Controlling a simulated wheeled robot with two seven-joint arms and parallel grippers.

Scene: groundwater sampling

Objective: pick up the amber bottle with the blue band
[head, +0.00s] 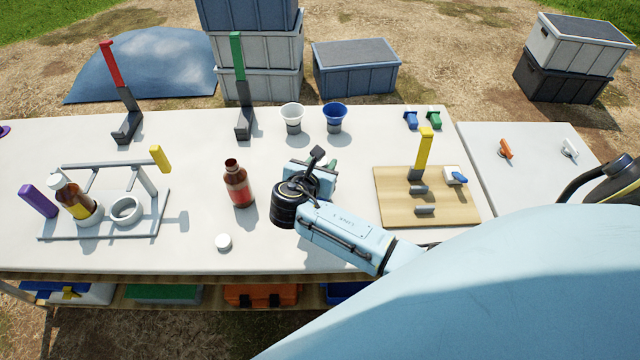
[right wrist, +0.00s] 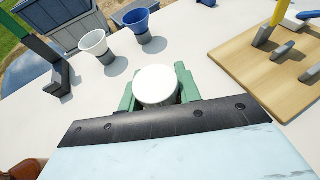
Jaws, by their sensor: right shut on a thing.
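My right gripper (head: 328,162) is low over the middle of the table, mostly hidden by its own wrist in the head view. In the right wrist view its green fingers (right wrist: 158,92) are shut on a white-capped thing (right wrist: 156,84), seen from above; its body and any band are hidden. No blue band shows in either view. An uncapped amber bottle with a red band (head: 238,186) stands left of the gripper. A capped amber bottle with a yellow band (head: 76,202) leans in a ring of the rack at left. My left gripper is not in view.
A loose white cap (head: 223,241) lies near the front edge. A white cup (head: 292,115) and a blue cup (head: 334,115) stand behind the gripper. A wooden board (head: 393,205) with a yellow-handled fixture is to the right. Red and green uprights stand at the back.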

